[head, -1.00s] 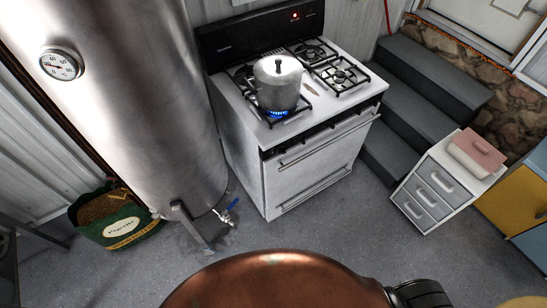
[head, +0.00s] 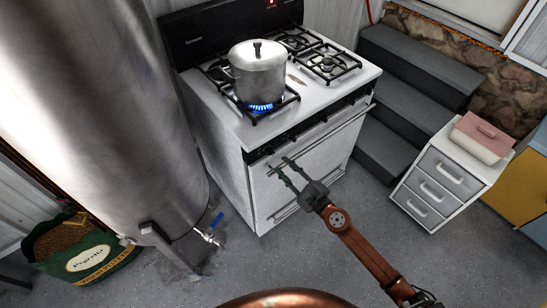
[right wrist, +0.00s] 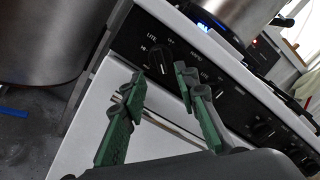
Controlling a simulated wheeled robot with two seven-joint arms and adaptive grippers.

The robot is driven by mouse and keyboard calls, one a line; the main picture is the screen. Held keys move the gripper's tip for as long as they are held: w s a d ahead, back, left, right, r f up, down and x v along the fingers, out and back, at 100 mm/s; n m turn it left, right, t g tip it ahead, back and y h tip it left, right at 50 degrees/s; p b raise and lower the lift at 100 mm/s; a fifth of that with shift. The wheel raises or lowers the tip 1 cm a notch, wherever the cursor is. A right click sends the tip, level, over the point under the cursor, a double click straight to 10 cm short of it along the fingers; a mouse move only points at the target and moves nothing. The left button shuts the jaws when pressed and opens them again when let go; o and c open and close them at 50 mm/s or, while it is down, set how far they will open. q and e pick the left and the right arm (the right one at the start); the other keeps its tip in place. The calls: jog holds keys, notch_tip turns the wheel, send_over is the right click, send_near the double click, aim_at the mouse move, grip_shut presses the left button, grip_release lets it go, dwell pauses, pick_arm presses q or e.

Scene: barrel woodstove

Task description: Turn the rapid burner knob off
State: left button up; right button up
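The white stove (head: 320,100) carries a metal pot (head: 257,75) on its front left burner, where a blue flame (head: 261,107) burns. In the right wrist view, the black front panel (right wrist: 222,88) bears several black knobs. The leftmost knob (right wrist: 159,58) lies just beyond my right fingertips. I cannot tell from the labels which is the rapid burner knob. Another knob (right wrist: 262,130) is farther right. My right gripper (head: 282,165) is open and empty in front of the stove, near the left part of its panel; its green fingers also show in the right wrist view (right wrist: 160,80). My left gripper is not in view.
Dark steps (head: 415,75) and a white drawer unit (head: 436,180) are at the right. A pellet bag (head: 85,250) lies lower left. Floor in front of the stove is open.

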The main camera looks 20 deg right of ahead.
aim_at(271, 154)
jog(key=x, duration=0.6)
jog(key=shift+w, duration=0.35)
jog(key=shift+c, duration=0.5)
grip_shut()
